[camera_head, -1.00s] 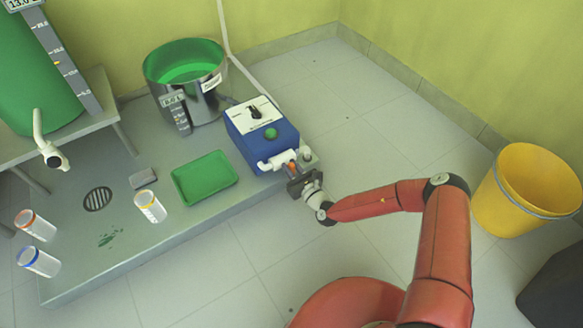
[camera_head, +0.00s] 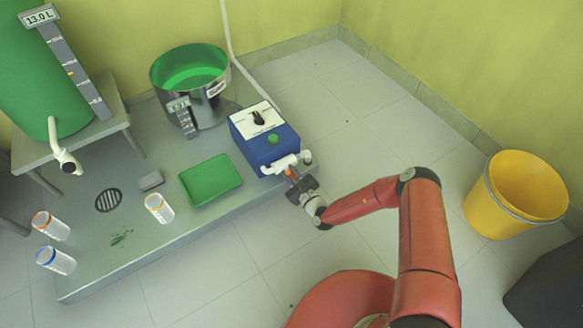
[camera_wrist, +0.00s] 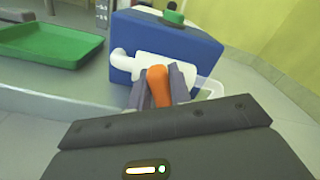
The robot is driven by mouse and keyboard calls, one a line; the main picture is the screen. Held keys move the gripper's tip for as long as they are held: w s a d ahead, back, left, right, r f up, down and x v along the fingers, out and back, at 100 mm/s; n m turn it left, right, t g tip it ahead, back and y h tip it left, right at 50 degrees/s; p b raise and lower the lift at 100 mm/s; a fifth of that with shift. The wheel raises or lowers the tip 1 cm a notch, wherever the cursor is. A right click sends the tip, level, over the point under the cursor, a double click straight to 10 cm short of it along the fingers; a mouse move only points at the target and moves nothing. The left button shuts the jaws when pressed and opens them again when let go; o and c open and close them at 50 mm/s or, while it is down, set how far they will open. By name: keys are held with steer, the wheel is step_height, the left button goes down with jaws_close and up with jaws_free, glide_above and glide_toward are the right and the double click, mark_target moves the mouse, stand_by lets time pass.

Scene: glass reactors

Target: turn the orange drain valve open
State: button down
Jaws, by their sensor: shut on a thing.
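The orange drain valve (camera_wrist: 158,86) is a small orange handle in front of the white pipe fitting (camera_wrist: 165,70) on the blue pump box (camera_wrist: 200,42). My gripper (camera_wrist: 160,77) is shut on the orange handle, with one grey finger on each side of it in the wrist view. In the head view my gripper (camera_head: 301,188) is at the front right of the blue box (camera_head: 264,137), and only a little of the orange valve (camera_head: 290,197) shows there. The inner part of the handle is hidden by the fingers.
A green tray (camera_head: 211,181) lies left of the box, and a steel pot (camera_head: 196,98) stands behind it. A yellow bucket (camera_head: 505,200) stands right on the floor. The floor between is clear.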

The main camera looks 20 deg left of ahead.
steer(key=n+p, duration=0.1)
steer(key=n, duration=0.1)
steer(key=n+p, duration=0.2)
steer(key=n, duration=0.1)
steer(key=shift+s+a+f+n, duration=0.3)
steer(key=shift+s, duration=0.05)
steer(key=n, duration=0.1)
steer(key=n+p, duration=0.1)
steer(key=n, duration=0.1)
steer(key=shift+f, duration=0.35)
steer(key=shift+f+n+p, duration=0.2)
steer(key=shift+n+p, duration=0.05)
steer(key=shift+n, duration=0.65)
steer(key=shift+f+n+p, duration=0.15)
steer(key=shift+n+p, duration=0.1)
steer(key=shift+n, duration=0.65)
steer(key=c, duration=1.3)
jaws_free()
steer(key=shift+p+v, duration=0.35)
steer(key=shift+v, duration=3.6)
steer(key=shift+a, duration=0.1)
